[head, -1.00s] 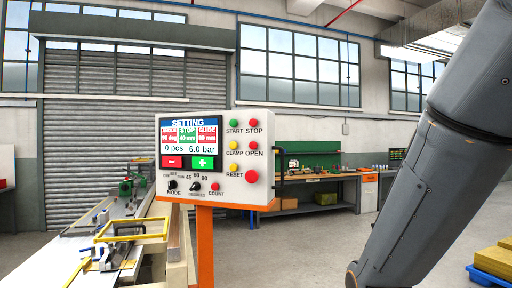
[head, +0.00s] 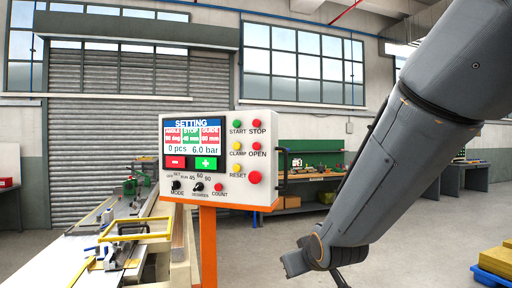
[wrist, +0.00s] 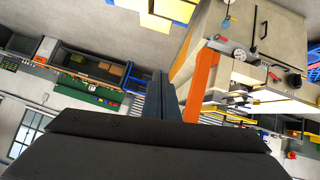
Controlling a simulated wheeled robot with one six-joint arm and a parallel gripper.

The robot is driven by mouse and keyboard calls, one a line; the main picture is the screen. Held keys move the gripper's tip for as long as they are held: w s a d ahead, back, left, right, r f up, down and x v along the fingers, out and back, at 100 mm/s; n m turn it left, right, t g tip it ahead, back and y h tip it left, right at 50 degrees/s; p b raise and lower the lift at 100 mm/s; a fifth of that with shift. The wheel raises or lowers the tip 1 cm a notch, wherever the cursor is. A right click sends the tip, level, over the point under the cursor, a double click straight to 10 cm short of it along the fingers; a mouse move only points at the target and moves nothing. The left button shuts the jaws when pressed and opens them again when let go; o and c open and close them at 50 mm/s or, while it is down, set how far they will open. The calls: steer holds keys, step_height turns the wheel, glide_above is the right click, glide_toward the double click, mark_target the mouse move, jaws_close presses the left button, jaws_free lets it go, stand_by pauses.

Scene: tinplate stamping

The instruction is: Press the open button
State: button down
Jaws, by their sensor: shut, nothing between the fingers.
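The control panel (head: 219,190) is a white box on an orange post, left of centre in the head view. The open button (head: 256,146) is the small red one above the OPEN label, in the right column between the red STOP button (head: 256,124) and a larger red button (head: 255,178). In the wrist view my gripper (wrist: 165,78) is shut and empty, with its fingers together. My arm hangs at the right in the head view, its wrist low and right of the panel, apart from it. The panel's buttons are not seen in the wrist view.
The orange post (wrist: 203,75) shows beside my fingers in the wrist view. A long machine bench with a yellow frame (head: 135,236) stands left of the panel. A dark handle (head: 283,172) sticks out at the panel's right edge. Open floor lies right of the panel.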

mark_target(256, 148)
steer(key=w+a+r+n+t+y, duration=0.1)
steer(key=a+r+n+t+y, duration=0.1)
steer(key=r, duration=0.8)
steer(key=w+a+r+n+t+y, duration=0.2)
steer(key=a+r+t+y, duration=0.1)
steer(key=a+r, duration=0.4)
steer(key=w+a+r+n+t+y, duration=0.2)
steer(key=a+r+t, duration=0.2)
steer(key=r, duration=0.8)
steer(key=shift+w+a+r+p, duration=0.25)
steer(key=shift+r+p, duration=0.15)
steer(key=shift+p, duration=0.05)
steer(key=shift+w, duration=0.1)
steer(key=shift+w+d, duration=0.5)
steer(key=shift+w, duration=0.85)
steer(key=shift+w+d, duration=0.45)
steer(key=shift+w, duration=0.9)
steer(key=shift+w+d, duration=0.5)
steer(key=shift+w, duration=0.85)
steer(key=shift+w, duration=0.15)
steer(key=shift+w+d+b, duration=0.15)
steer(key=shift+w+b, duration=0.15)
steer(key=shift+b, duration=0.2)
